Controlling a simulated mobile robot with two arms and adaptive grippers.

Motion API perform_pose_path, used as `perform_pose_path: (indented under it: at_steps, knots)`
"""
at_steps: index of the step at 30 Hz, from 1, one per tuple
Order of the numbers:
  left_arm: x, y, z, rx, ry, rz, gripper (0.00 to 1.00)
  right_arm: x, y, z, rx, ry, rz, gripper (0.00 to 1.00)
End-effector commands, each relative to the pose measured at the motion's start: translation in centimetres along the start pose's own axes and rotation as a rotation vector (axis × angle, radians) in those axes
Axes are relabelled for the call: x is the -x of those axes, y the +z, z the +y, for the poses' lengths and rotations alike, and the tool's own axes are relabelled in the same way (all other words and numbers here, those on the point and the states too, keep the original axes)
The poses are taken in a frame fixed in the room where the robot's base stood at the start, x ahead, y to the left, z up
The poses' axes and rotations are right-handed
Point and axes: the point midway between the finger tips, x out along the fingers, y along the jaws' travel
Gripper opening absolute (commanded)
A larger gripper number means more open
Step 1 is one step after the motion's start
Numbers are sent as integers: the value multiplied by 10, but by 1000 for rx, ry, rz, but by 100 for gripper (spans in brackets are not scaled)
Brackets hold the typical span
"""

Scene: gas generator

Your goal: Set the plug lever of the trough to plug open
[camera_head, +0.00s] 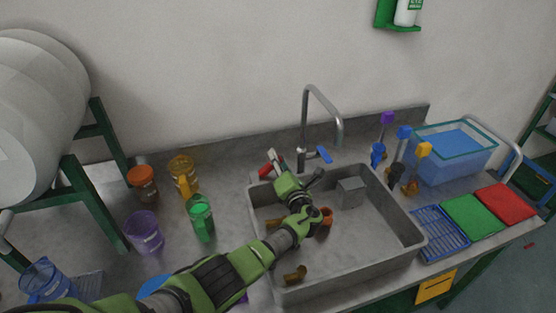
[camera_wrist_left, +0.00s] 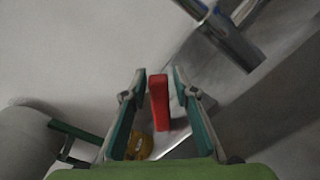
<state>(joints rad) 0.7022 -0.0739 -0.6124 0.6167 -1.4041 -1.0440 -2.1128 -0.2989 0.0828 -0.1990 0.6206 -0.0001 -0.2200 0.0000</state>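The trough (camera_head: 408,222) is a grey sink set in the counter. A red lever, which I take to be the plug lever (camera_head: 265,171), stands at its back left corner, partly hidden by my gripper. My left gripper (camera_head: 276,160) reaches over the trough from the front left, with its fingers at the lever. In the left wrist view the gripper (camera_wrist_left: 158,90) is open, and the red lever (camera_wrist_left: 158,103) stands between the two fingers with a visible gap on each side. The plug is not identifiable. My right gripper is not in view.
A curved faucet (camera_head: 339,128) with a blue handle (camera_head: 324,155) stands behind the trough. Brown fittings (camera_head: 295,275) lie inside it. Orange, yellow, purple and green cups (camera_head: 201,222) stand left.

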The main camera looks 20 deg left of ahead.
Motion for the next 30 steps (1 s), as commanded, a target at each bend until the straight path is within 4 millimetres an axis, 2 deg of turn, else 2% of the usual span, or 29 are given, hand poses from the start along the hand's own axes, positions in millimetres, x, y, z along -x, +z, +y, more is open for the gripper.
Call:
perform_pose_path:
  at_steps: [11,16,20,30]
  knots:
    - [1,0,0,4,0,0,33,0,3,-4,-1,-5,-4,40]
    - [12,0,-1,4,-1,-1,33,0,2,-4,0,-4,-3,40]
    - [31,-1,-1,5,-3,0,33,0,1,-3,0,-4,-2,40]
    - [99,-1,-1,4,-2,1,33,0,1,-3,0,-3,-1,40]
